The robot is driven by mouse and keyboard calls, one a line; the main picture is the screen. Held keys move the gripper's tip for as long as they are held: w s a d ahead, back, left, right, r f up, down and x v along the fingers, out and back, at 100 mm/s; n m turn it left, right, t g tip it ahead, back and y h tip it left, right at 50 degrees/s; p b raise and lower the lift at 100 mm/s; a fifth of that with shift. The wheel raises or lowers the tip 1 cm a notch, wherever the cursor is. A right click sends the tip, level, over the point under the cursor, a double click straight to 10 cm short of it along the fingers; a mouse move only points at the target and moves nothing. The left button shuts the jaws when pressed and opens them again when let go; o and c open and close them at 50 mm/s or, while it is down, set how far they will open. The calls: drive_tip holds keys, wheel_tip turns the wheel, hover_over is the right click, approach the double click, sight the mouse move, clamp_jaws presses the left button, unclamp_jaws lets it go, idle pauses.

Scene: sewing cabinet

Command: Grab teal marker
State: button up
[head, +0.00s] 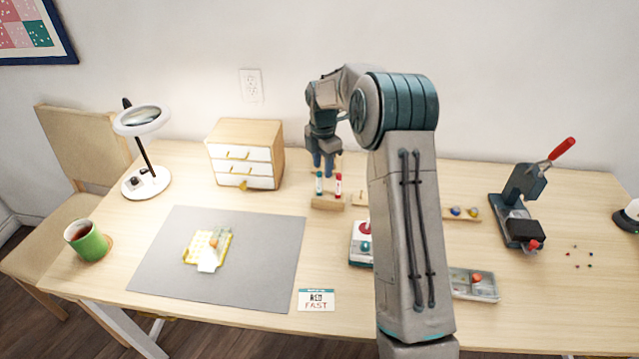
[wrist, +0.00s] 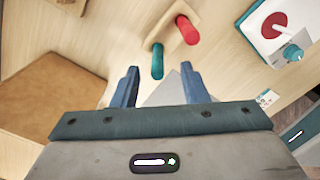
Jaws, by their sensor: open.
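The teal marker (head: 319,183) stands upright in a small wooden holder (head: 328,204) near the back middle of the table, left of a red marker (head: 338,186). In the wrist view the teal marker (wrist: 157,61) lies just ahead of the fingers, roughly in line with the gap between them, and the red marker (wrist: 187,30) is beyond it to the right. My gripper (head: 322,163) points down behind the markers in the head view. In the wrist view my gripper (wrist: 159,82) has its blue fingers apart with nothing between them.
A small drawer cabinet (head: 245,154) stands left of the holder. A grey mat (head: 180,275) with a yellow-green piece lies at front left. A white device with a red disc (head: 360,245) stands front right of the holder, partly behind my arm.

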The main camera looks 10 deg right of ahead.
sight(319, 185)
drive_tip(key=shift+a+f+p, duration=0.25)
drive_tip(key=shift+f+p, duration=0.05)
drive_tip(key=shift+f, duration=1.7)
drive_tip(key=shift+a+f+p, duration=0.2)
drive_tip(key=shift+f+p, duration=0.1)
drive_tip(key=shift+f, duration=1.65)
clamp_jaws()
